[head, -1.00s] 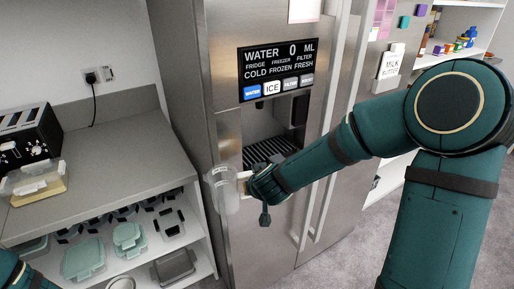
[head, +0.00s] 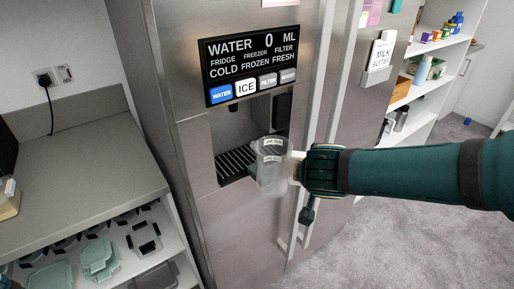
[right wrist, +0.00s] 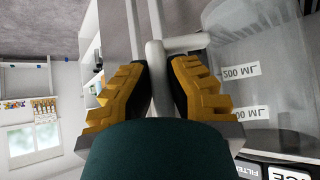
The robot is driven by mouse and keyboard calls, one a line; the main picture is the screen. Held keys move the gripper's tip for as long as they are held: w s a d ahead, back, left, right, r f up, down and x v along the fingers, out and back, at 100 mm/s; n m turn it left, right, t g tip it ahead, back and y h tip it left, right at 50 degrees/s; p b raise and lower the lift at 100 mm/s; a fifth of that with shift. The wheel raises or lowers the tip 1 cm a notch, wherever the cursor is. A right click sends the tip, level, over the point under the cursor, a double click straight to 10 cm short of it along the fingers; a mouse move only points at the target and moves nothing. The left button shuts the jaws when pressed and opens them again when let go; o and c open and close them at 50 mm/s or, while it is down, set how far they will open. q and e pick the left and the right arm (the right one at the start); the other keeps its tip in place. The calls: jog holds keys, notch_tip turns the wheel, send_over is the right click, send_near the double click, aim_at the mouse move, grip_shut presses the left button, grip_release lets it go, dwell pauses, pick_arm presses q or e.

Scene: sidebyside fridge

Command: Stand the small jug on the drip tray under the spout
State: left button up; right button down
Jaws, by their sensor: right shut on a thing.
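The small clear jug (head: 271,172) is upright in the head view, in front of the dispenser recess at its right side. It overlaps the right end of the dark slatted drip tray (head: 234,162); I cannot tell whether it touches it. The spout (head: 233,108) is at the top of the recess, up and left of the jug. My right gripper (head: 298,168) is shut on the jug's handle from the right. In the right wrist view, the yellow fingers (right wrist: 157,80) close around the pale handle, and the jug (right wrist: 255,70) shows volume marks. My left gripper is not in view.
The dispenser panel (head: 250,70) with its buttons is above the recess. Long vertical fridge door handles (head: 322,120) stand close to my right gripper. A grey counter (head: 75,185) is at left, with a shelf of containers below.

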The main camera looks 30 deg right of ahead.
pick_arm(q)
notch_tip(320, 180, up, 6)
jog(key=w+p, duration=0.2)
jog(key=p, duration=0.4)
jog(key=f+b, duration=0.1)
jog(key=b, duration=0.1)
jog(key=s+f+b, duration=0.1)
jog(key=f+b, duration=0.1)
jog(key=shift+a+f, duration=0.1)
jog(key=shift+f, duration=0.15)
pick_arm(e)
jog(key=w+a+f, duration=0.1)
jog(key=w+f, duration=0.2)
jog(key=w, duration=1.3)
jog(key=shift+w+a+f, duration=0.2)
jog(key=shift+w, duration=0.2)
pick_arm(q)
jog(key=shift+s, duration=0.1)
pick_arm(e)
jog(key=c, duration=1.1)
grip_release()
jog(key=shift+f, duration=0.15)
